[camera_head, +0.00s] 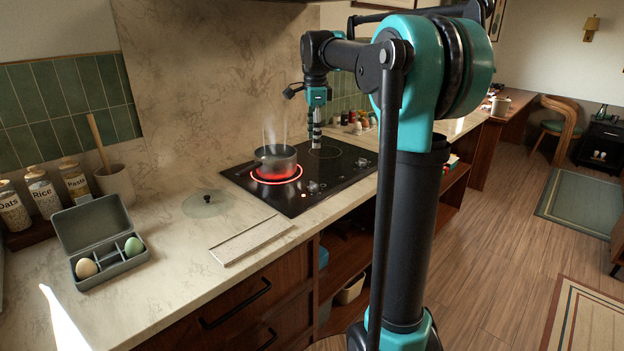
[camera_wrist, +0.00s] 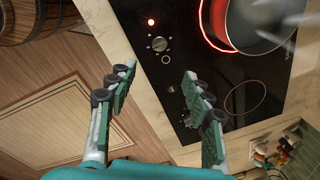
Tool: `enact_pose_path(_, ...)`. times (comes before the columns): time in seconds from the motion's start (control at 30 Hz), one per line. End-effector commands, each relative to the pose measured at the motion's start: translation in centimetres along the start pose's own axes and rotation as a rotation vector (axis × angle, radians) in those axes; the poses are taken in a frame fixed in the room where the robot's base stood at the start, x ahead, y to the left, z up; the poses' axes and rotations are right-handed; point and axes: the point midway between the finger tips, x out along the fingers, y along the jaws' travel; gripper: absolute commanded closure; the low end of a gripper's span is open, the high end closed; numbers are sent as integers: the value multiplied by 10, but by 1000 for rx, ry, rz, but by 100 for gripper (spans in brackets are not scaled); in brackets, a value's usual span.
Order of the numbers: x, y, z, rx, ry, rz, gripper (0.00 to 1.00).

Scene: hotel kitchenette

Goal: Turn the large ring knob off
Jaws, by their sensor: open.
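The black cooktop (camera_head: 350,172) is set in the marble counter. Its large ring (camera_head: 297,178) glows red under a steaming pot (camera_head: 275,162), and also shows in the wrist view (camera_wrist: 203,32). A silver knob (camera_wrist: 159,44) sits on the cooktop's front strip beside a lit red dot (camera_wrist: 151,21); small knobs (camera_head: 313,186) also show in the head view. My gripper (camera_wrist: 158,75) is open and empty, its fingers spread above the cooktop's front edge, with the silver knob just beyond the gap. In the head view my gripper (camera_head: 315,142) points down over the cooktop's far part.
A glass lid (camera_head: 206,204) and a pale board (camera_head: 250,240) lie left of the cooktop. An egg box (camera_head: 98,243), utensil pot (camera_head: 116,184) and jars (camera_head: 42,191) stand farther left. Spice bottles (camera_wrist: 270,155) stand past the unlit small ring (camera_wrist: 245,97).

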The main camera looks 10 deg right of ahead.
Motion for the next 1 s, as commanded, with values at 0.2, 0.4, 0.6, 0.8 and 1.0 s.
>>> enact_pose_path(0.2,35,0,0,-2,0,-1,49)
enact_pose_path(0.4,75,0,0,-3,0,-1,49)
enact_pose_path(0.6,115,0,0,-3,0,-1,49)
enact_pose_path(0.8,148,0,0,-4,0,-1,49)
enact_pose_path(1.0,165,0,0,-4,0,-1,49)
